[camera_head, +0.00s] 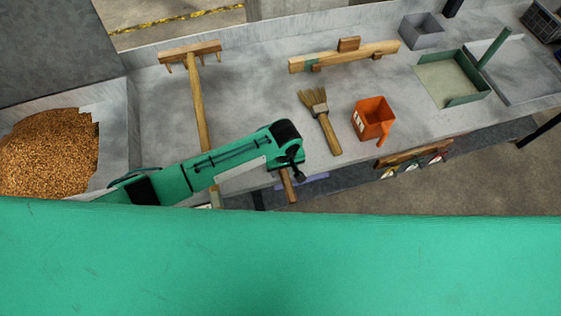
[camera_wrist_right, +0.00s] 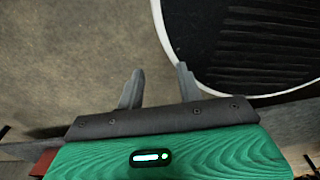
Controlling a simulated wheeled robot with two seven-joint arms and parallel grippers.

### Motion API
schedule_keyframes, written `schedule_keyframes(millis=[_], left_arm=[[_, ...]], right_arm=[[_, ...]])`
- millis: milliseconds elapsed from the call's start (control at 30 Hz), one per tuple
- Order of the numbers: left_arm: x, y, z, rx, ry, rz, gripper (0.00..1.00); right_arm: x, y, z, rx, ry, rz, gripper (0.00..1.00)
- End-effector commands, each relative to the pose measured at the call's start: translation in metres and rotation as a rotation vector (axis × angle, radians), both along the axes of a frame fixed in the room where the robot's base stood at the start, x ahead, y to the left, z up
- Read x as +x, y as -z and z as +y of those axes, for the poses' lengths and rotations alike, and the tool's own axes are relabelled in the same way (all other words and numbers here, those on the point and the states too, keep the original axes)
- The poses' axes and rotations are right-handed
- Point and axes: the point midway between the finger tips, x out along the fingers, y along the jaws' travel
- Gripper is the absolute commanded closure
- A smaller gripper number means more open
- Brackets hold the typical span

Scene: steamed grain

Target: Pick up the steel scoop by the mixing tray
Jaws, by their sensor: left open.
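I cannot make out a steel scoop for certain in either view. My left gripper (camera_head: 295,168) is open near the front edge of the grey worktop, at the end of my green arm. A short brown wooden handle (camera_head: 288,187) shows just below it; whatever it belongs to is hidden by the gripper, and I cannot tell whether they touch. A tray (camera_head: 117,110) heaped with brown grain (camera_head: 48,152) is at the far left, left of the gripper. In the right wrist view, my right gripper (camera_wrist_right: 158,84) is open and empty above a bare floor.
On the worktop (camera_head: 245,95) are a wooden rake (camera_head: 198,95), a wooden bar (camera_head: 335,58), a brush (camera_head: 320,115), an orange container (camera_head: 373,118), a green-edged pan (camera_head: 450,80) and a grey box (camera_head: 421,31). A large green surface fills the bottom of the head view.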

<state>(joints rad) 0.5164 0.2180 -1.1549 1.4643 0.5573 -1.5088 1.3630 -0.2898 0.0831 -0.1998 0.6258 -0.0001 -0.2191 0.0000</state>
Motion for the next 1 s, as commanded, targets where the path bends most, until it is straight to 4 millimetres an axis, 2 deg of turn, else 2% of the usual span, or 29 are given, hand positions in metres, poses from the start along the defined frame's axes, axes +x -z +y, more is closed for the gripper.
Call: schedule_keyframes(millis=[200, 467, 500, 700, 767, 1000], left_arm=[[0.001, 0.024, -0.001, 0.0, 0.0, -0.001, 0.48], [0.001, 0.028, -0.001, -0.001, 0.001, -0.001, 0.48], [0.001, 0.028, -0.001, -0.001, 0.001, -0.001, 0.5], [0.001, 0.027, 0.0, -0.001, 0.0, -0.001, 0.9], [0.001, 0.027, 0.0, -0.001, 0.0, -0.001, 1.0], [0.001, 0.027, 0.0, -0.001, 0.0, -0.001, 1.0]], right_arm=[[-0.008, -0.006, -0.001, -0.001, 0.001, 0.01, 0.64], [-0.017, -0.005, 0.0, 0.0, 0.001, 0.021, 0.64], [-0.017, -0.005, 0.0, 0.0, 0.001, 0.021, 0.64], [-0.015, -0.005, 0.004, 0.003, 0.003, 0.02, 0.64], [-0.014, -0.005, 0.005, 0.004, 0.003, 0.019, 0.64], [-0.013, -0.005, 0.005, 0.005, 0.002, 0.017, 0.64]])
